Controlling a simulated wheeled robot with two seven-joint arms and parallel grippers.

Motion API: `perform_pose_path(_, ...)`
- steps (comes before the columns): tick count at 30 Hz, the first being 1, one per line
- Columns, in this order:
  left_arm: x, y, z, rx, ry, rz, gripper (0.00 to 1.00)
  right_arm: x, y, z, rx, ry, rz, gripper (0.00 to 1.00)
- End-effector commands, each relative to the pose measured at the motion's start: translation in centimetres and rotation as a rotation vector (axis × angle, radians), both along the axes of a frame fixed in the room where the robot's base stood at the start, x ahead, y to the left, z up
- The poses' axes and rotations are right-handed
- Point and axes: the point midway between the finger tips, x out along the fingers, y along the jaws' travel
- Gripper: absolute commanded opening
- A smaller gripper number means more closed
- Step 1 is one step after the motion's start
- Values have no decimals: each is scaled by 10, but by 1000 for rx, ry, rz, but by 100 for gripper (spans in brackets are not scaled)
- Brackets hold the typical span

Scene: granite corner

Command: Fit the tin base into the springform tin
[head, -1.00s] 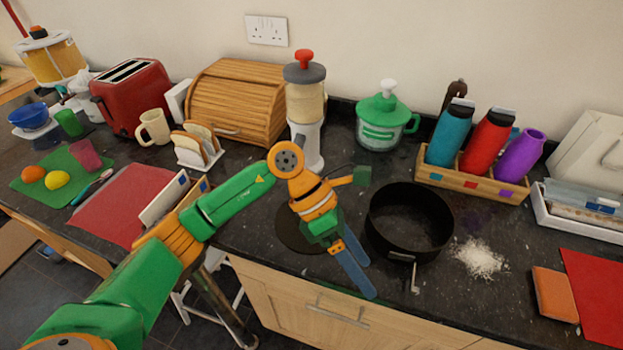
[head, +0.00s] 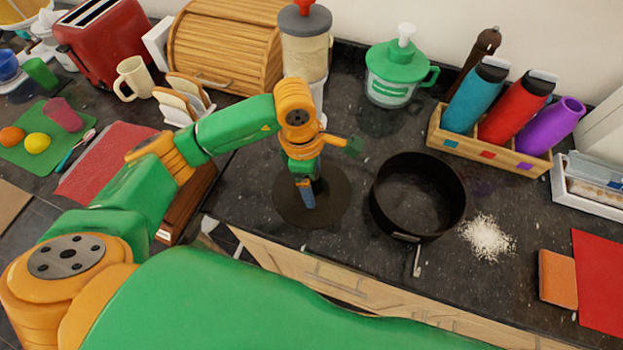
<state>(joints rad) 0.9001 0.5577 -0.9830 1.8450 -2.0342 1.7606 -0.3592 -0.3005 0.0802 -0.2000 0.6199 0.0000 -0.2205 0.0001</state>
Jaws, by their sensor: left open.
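The tin base (head: 335,203) is a flat dark round disc lying on the dark counter near its front edge. My left gripper (head: 308,200) points down over the disc, its blue fingers covering part of it. It is open, with nothing seen between the fingers; I cannot tell whether the fingertips touch the disc. The springform tin (head: 418,166) is a black round ring standing upright on the counter to the right of the disc, apart from it. Its latch (head: 417,258) sticks out at the front. My right gripper is not in view.
White powder (head: 487,237) is spilled right of the tin. A wooden rack (head: 490,150) of bottles stands behind it. A green-lidded jar (head: 392,85), a dispenser (head: 305,50) and a bread bin (head: 228,45) stand at the back. An orange block (head: 557,277) lies at right.

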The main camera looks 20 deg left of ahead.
Motion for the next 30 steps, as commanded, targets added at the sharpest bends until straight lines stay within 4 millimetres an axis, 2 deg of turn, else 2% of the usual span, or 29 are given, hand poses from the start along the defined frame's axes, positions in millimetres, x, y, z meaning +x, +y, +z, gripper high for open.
perform_pose_path(3, 0, -1, -11, 0, 0, 0, 86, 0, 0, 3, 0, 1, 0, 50)
perform_pose_path(8, 0, -1, -12, 0, -1, -1, 86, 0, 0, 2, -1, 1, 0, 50)
perform_pose_path(11, 0, -1, -12, 0, -1, 0, 65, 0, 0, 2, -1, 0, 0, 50)
perform_pose_path(18, 1, -1, -12, -1, -1, 0, 0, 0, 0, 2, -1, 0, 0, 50)
perform_pose_path(26, 1, -1, -12, -1, -1, 0, 0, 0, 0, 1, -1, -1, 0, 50)
perform_pose_path(30, 2, -1, -4, -2, -5, 1, 0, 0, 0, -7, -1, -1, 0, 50)
